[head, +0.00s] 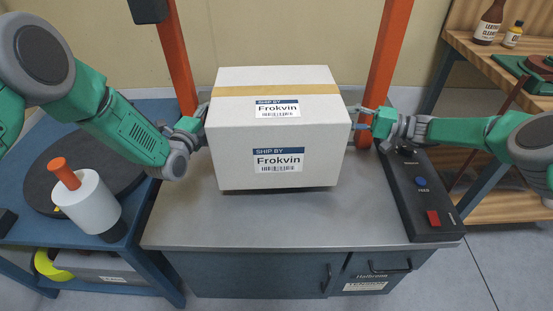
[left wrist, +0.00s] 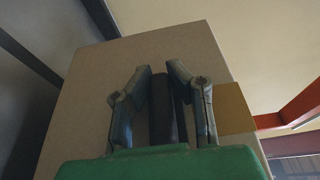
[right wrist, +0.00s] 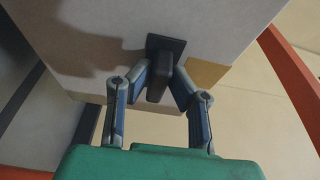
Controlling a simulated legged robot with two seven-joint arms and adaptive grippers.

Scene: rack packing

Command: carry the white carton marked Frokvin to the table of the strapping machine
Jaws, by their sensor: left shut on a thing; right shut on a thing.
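The white carton (head: 277,128) marked Frokvin is between my two grippers, upright, over the grey table (head: 330,222) of the strapping machine. A dark shadow shows under its front edge; I cannot tell whether it touches the table. My left gripper (head: 203,122) is at its left side, shut on a dark grip (left wrist: 162,108) on that face in the left wrist view. My right gripper (head: 360,117) is at its right side, shut on a similar dark grip (right wrist: 161,72) in the right wrist view. The carton's underside is hidden in the head view.
Two orange posts (head: 387,70) stand behind the carton. A control panel (head: 420,195) with blue and red buttons lies along the table's right edge. At left, a blue bench holds a dark disc (head: 45,160) and a white roll (head: 88,202). Wooden shelves (head: 500,207) stand at right. The table front is clear.

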